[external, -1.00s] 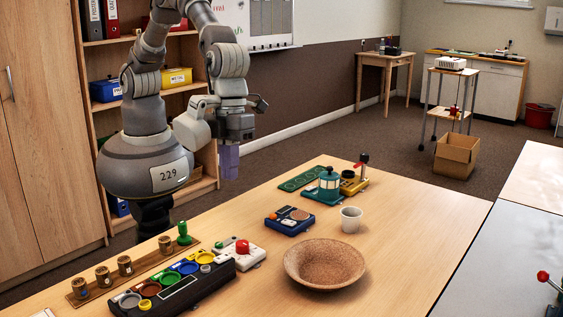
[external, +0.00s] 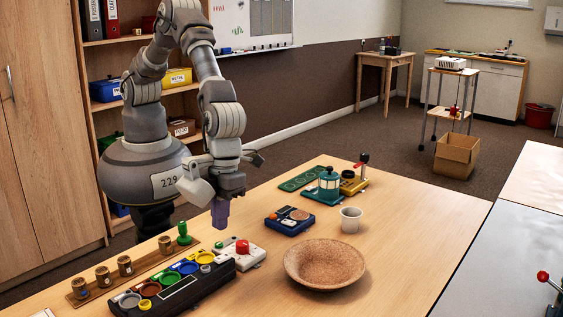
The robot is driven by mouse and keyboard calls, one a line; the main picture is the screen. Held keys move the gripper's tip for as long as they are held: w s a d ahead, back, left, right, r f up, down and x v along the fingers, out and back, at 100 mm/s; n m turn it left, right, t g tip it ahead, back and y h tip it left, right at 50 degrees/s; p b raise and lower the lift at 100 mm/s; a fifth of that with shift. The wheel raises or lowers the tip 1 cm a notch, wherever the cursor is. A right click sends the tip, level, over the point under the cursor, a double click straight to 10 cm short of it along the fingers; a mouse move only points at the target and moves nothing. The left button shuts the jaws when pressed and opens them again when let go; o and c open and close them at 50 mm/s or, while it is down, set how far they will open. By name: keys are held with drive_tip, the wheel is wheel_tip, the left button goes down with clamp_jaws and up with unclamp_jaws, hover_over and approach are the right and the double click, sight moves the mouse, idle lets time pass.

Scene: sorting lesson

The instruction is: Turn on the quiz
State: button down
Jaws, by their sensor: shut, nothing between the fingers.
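Which device is the quiz is not labelled clearly enough to read. A white box (external: 254,260) with a large red button (external: 243,246) sits on the table. Beside it, to the left, is a long black console (external: 205,283) with a row of coloured round wells. My gripper (external: 220,225) points down with its purple fingers shut and empty. In the picture it is just above and left of the red button; it looks apart from the box, but the exact gap cannot be told.
A wooden strip (external: 93,292) with several cork-coloured pots and a green-knobbed peg (external: 184,234) lies behind the console. A brown bowl (external: 325,281), a white cup (external: 350,220) and a blue device (external: 290,221) stand to the right. The table's right part is clear.

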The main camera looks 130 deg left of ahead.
sight(223, 255)
drive_tip(key=f+b, duration=0.1)
drive_tip(key=f, duration=0.4)
drive_tip(key=d+f+b, duration=0.1)
drive_tip(key=f, duration=0.1)
drive_tip(key=shift+f+b, duration=0.2)
drive_tip(key=shift+b, duration=0.1)
drive_tip(key=shift+d, duration=0.1)
drive_tip(key=y, duration=0.1)
drive_tip(key=p, duration=0.1)
drive_tip(key=y+p, duration=0.1)
drive_tip(key=shift+s+d+f+y, duration=0.25)
drive_tip(key=shift+d+f+y, duration=0.05)
drive_tip(key=shift+d+f, duration=0.1)
drive_tip(key=shift+a+f, duration=0.15)
drive_tip(key=shift+f, duration=0.05)
drive_tip(key=shift+s+a, duration=0.1)
drive_tip(key=shift+a, duration=0.85)
wheel_tip(223, 255, up, 15)
drive_tip(key=d+p, duration=0.2)
drive_tip(key=p, duration=0.4)
drive_tip(key=shift+w+d, duration=0.25)
drive_tip(key=shift+w, duration=0.05)
